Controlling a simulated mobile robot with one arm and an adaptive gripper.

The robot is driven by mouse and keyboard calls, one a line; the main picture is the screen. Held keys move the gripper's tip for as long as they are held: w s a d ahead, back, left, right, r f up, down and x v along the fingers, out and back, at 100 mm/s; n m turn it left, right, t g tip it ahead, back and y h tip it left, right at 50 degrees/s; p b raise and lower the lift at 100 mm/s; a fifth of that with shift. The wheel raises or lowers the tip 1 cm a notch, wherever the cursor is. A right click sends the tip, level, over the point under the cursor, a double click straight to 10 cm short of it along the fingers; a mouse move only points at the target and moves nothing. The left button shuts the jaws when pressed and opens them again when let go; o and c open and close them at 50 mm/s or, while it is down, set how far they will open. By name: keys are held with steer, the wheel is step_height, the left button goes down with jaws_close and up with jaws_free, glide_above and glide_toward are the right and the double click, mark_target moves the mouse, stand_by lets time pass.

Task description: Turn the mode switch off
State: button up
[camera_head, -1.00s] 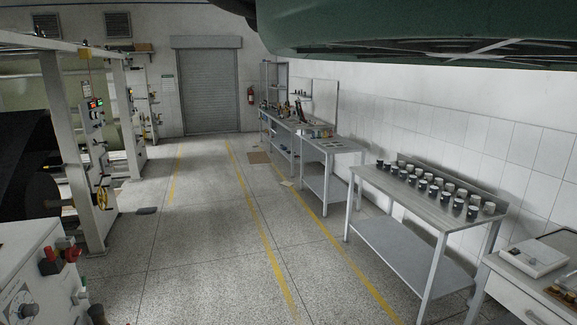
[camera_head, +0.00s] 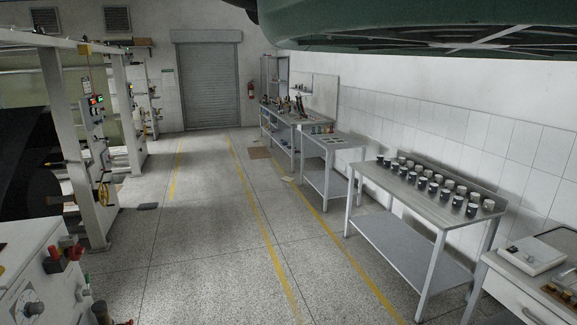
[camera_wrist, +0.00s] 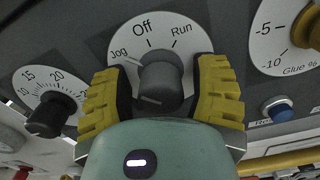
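The mode switch is a grey knob (camera_wrist: 161,80) on a white round plate marked Jog, Off and Run in the wrist view. A white line shows low on the knob's front; which mark the knob points to is hard to tell. My gripper (camera_wrist: 162,95) has its two yellow ridged fingers on either side of the knob, with the knob between them. The fingers look spread, with narrow gaps to the knob; I cannot tell if either one touches it. The gripper's green body hides the panel below. The head view does not show my gripper.
A black numbered dial (camera_wrist: 51,114) is left of the switch. A Glue % dial (camera_wrist: 284,45) and a blue button (camera_wrist: 280,109) are on its right.

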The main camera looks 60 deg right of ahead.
jaws_close()
stand_by(0.3)
steer(key=shift+a+m, duration=0.1)
steer(key=shift+m, duration=1.3)
steer(key=m+p, duration=0.1)
steer(key=m, duration=0.2)
steer(key=shift+r, duration=0.1)
steer(key=shift+m+p, duration=0.6)
steer(key=shift+m, duration=0.7)
